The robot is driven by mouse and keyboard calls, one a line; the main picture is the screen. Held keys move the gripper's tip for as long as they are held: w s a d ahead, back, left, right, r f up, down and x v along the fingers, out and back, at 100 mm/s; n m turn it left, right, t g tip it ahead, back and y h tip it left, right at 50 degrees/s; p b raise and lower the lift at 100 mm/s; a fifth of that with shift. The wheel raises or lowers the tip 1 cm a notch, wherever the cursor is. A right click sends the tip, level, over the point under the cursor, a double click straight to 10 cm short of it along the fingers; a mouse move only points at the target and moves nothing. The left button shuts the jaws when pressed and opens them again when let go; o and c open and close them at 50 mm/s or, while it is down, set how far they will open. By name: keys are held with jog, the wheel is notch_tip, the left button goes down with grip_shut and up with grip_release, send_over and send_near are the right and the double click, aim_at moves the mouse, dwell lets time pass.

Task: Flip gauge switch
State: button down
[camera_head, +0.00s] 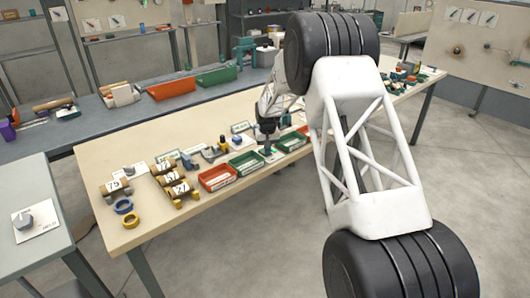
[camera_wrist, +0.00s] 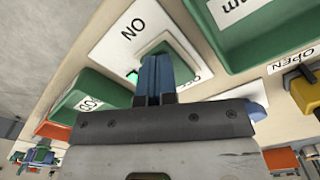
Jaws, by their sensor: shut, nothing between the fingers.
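The gauge switch (camera_wrist: 172,45) shows in the wrist view as a grey-green rocker on a white plate (camera_wrist: 118,38) with lettering at its ends, one reading "NO" or an upside-down "ON". A small bright green spot shows at its left side. My gripper (camera_wrist: 157,68) is shut and empty, its blue fingers in front of the switch and hiding part of it. I cannot tell whether the fingertips touch it. In the head view my gripper (camera_head: 267,150) is low over the wooden table, among the trays, and the switch is too small to make out.
A red tray (camera_head: 217,178) and a green tray (camera_head: 246,164) stand left of my gripper, another green tray (camera_head: 291,142) to its right. Numbered rolls (camera_head: 173,177) lie further left. In the wrist view green bins flank the plate, and a yellow part (camera_wrist: 301,82) is at right.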

jog(key=shift+r, duration=3.45)
jog(key=shift+s+d+r, duration=0.2)
jog(key=shift+r, duration=0.1)
jog(key=s+d+r+m, duration=0.1)
jog(key=s+d+r, duration=0.55)
jog(key=s, duration=0.25)
jog(key=s+d+r+t, duration=0.1)
jog(key=s+d+r, duration=0.4)
jog(key=s+r, duration=0.4)
jog(key=s+d+r+m, duration=0.1)
jog(key=s+d+r, duration=0.45)
jog(key=s, duration=0.45)
jog(key=s+d, duration=0.3)
jog(key=s, duration=0.9)
jog(key=s+d+t, duration=0.1)
jog(key=s+d, duration=0.2)
jog(key=s, duration=0.9)
jog(key=s+d+m, duration=0.1)
jog(key=s+d, duration=0.2)
jog(key=s, duration=1)
jog(key=shift+f+t, duration=0.3)
jog(key=shift+f, duration=0.15)
